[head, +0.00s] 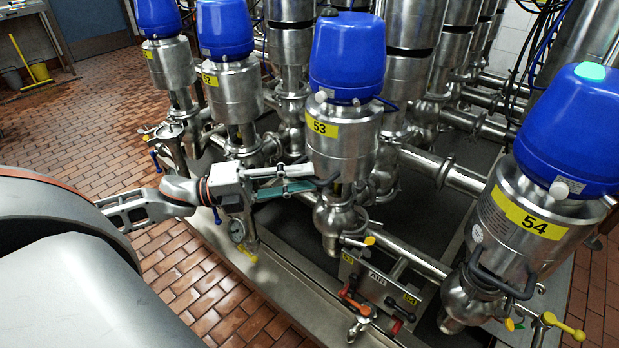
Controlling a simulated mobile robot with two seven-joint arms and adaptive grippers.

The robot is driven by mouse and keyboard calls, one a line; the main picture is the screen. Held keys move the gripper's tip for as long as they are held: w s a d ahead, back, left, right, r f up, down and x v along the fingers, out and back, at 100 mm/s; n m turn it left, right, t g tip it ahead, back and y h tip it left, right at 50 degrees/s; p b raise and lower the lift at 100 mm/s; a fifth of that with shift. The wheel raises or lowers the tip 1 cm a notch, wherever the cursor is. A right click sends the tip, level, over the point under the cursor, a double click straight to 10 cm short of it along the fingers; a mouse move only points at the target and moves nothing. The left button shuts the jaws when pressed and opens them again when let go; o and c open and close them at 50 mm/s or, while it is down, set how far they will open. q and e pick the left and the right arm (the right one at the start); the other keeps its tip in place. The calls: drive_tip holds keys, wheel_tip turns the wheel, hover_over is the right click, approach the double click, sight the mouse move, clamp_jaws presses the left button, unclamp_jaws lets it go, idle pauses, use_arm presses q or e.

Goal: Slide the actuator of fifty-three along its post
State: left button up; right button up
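The actuator of fifty-three is a steel cylinder (343,150) with a blue cap (347,57) and a yellow label (322,126) reading 53. It stands upright above a steel valve body (340,215). A dark handle shows at its lower edge, partly hidden by my fingers. My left gripper (318,184) comes in from the left, level with the bottom of the cylinder. Its fingertips are at or beside the handle and post. I cannot tell whether they touch or how far apart they are. My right gripper is not in view.
Actuator 54 (535,215) stands at the right with a dark handle (500,282) below it. Another labelled actuator (233,90) stands left of 53. Steel pipes (440,168) run behind. A plate (375,280) with red and black levers sits low in front. Brick floor (185,270) is clear at the left.

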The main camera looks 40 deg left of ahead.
sight(308, 121)
use_arm(q)
drive_tip(key=shift+x, duration=0.8)
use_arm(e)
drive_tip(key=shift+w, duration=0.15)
use_arm(q)
clamp_jaws()
drive_tip(key=shift+r, duration=0.15)
wheel_tip(308, 121, up, 6)
drive_tip(key=p, duration=0.4)
drive_tip(key=shift+f, duration=0.25)
wheel_tip(308, 121, up, 12)
drive_tip(key=p, duration=1)
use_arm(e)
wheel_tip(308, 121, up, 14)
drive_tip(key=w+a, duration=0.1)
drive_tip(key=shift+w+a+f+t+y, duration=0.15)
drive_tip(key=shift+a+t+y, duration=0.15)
use_arm(q)
drive_tip(key=shift+w+f, duration=0.1)
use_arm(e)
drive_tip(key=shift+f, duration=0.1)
